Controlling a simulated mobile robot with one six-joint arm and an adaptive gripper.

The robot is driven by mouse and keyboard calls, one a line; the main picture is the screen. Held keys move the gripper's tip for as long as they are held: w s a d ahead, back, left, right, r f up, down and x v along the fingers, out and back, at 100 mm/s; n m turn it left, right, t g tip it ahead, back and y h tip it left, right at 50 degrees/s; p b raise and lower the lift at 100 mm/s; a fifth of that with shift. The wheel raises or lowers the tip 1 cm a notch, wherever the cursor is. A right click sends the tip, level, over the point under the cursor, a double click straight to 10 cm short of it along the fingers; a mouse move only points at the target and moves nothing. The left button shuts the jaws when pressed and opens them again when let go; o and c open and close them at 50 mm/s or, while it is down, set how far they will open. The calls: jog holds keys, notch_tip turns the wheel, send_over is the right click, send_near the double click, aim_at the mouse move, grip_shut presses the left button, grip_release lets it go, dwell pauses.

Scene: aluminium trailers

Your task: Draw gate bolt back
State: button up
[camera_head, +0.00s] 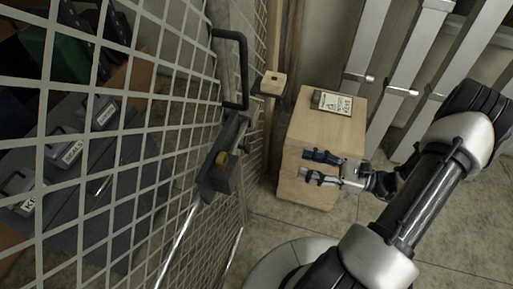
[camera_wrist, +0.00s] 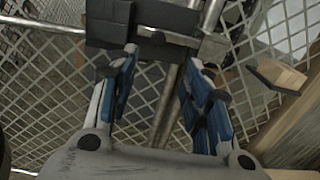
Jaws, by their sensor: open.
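The gate (camera_head: 180,100) is a light metal mesh panel on the left. The dark housing (camera_wrist: 110,27) also shows at the top of the wrist view, across a metal tube. My gripper (camera_head: 305,165) is open and empty, with blue-padded fingers, right of the housing and apart from it in the head view. In the wrist view my gripper (camera_wrist: 163,58) points toward the housing. The bolt's rod cannot be made out clearly.
A wooden box (camera_head: 310,125) with a labelled card (camera_head: 332,102) stands behind my gripper. A small wooden block (camera_head: 273,83) juts out by the post. Labelled grey cases (camera_head: 80,150) lie behind the mesh. Pale slats (camera_head: 400,80) stand at the back right.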

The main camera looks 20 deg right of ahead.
aim_at(251, 149)
jog(key=b+x, duration=0.1)
jog(key=x, duration=1.6)
jog(key=shift+c, duration=0.6)
grip_shut()
